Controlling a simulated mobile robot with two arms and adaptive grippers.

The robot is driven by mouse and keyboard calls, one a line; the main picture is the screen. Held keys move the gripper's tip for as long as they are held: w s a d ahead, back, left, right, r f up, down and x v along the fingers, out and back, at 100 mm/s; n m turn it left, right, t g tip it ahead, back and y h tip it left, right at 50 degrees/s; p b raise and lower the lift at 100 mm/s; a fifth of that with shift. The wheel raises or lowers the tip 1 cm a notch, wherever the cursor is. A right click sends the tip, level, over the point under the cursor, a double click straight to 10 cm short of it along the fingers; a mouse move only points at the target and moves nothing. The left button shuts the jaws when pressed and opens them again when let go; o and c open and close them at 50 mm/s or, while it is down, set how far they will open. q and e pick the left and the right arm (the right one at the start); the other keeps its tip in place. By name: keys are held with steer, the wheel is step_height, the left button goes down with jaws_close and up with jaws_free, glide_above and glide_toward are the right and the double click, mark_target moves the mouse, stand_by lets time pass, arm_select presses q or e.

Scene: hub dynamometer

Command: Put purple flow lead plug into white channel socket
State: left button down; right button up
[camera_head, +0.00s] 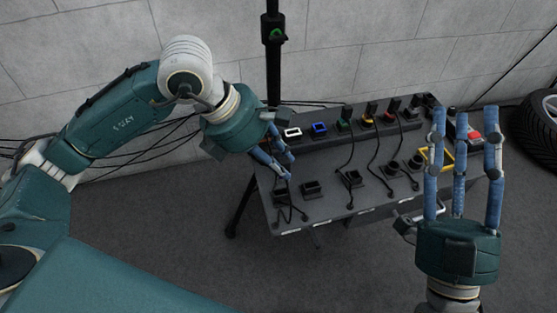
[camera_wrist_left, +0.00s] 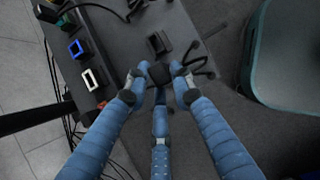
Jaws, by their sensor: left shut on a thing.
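The white channel socket (camera_head: 292,132) is a white-framed opening at the left end of the bench's raised back row. It also shows in the left wrist view (camera_wrist_left: 94,79). My left gripper (camera_head: 286,166) is over the left part of the bench, in front of that socket and apart from it. Its fingers are shut on a dark plug (camera_wrist_left: 159,73), which they partly hide. No purple shows on this plug, so I cannot confirm its colour. My right gripper (camera_head: 463,115) is open and empty, fingers spread, before the bench's right end.
A blue socket (camera_head: 319,129) and a green one (camera_head: 344,126) follow to the right, then several plugs with black cables. Dark blocks (camera_head: 311,188) stand along the bench front. A black post (camera_head: 273,60) rises behind the bench. A tyre (camera_head: 543,130) is at the far right.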

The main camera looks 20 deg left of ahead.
arm_select(q)
steer(key=shift+r, duration=0.35)
arm_select(e)
steer(key=shift+w+a+f+g, duration=0.1)
steer(key=shift+w+f+g, duration=0.3)
steer(key=shift+f, duration=0.15)
steer(key=shift+w+f+g, duration=0.3)
steer(key=shift+w+f, duration=0.05)
steer(key=shift+f, duration=0.2)
arm_select(q)
steer(key=shift+w, duration=0.1)
arm_select(e)
steer(key=shift+r, duration=0.15)
arm_select(q)
steer(key=w+a, duration=0.4)
steer(key=w, duration=0.2)
steer(key=shift+w+a, duration=0.2)
steer(key=shift+a, duration=0.05)
arm_select(e)
steer(key=shift+s+r+t+y, duration=0.3)
steer(key=shift+s+r+t, duration=0.8)
steer(key=shift+s+r, duration=0.45)
arm_select(q)
steer(key=shift+f, duration=0.1)
arm_select(e)
steer(key=shift+w, duration=0.1)
